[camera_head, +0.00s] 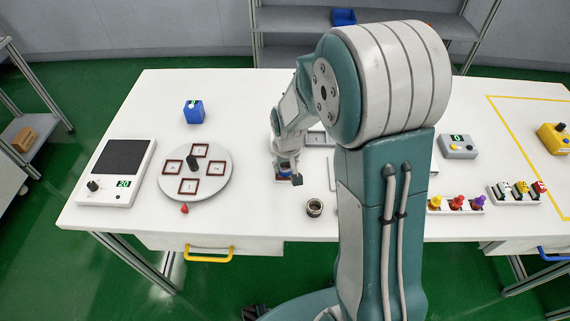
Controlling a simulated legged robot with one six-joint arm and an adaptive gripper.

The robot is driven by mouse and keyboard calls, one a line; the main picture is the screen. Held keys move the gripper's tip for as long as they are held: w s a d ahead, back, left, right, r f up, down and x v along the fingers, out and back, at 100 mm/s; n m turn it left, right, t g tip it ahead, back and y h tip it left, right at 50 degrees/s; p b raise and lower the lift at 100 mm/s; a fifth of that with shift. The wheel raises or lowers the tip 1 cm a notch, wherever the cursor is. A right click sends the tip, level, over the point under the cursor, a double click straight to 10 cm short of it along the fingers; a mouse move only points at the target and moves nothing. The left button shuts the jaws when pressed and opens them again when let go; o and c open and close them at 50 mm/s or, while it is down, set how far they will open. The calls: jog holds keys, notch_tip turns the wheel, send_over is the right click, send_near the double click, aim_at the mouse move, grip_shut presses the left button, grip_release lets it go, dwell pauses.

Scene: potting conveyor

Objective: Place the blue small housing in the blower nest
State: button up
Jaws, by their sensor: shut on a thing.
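My gripper (286,172) points down low over the middle of the white table, near its front part. It is shut on a small blue thing (284,178), which shows only in part beneath the fingers; it looks like the blue small housing. I cannot tell whether the blue thing rests on the surface. A bigger blue block (194,112) with a small green display stands apart at the back left. I cannot tell for certain which fixture is the blower nest.
A round grey dial plate (217,186) with several framed squares lies left, beside a device (117,172) reading 20. A metal ring-like cup (314,208) stands just right of my gripper. Coloured knobs (456,204) and a grey box (457,146) are right. My arm hides the middle right.

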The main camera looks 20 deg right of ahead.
aim_at(287, 172)
jog(key=shift+s+f, duration=0.2)
jog(key=shift+f, duration=0.2)
jog(key=o, duration=1)
jog(key=shift+f, duration=0.15)
jog(key=shift+w, duration=0.15)
jog(key=shift+r, duration=0.3)
notch_tip(287, 172, up, 11)
jog(key=s, duration=0.1)
jog(key=shift+s+r, duration=0.2)
jog(key=shift+s, duration=0.1)
jog(key=shift+r, duration=0.1)
jog(key=s+r+t, duration=0.2)
jog(key=s+r, duration=0.3)
jog(key=s, duration=0.4)
jog(key=s+r+t, duration=0.2)
jog(key=s+r, duration=0.4)
jog(key=s, duration=0.4)
jog(key=shift+s, duration=0.15)
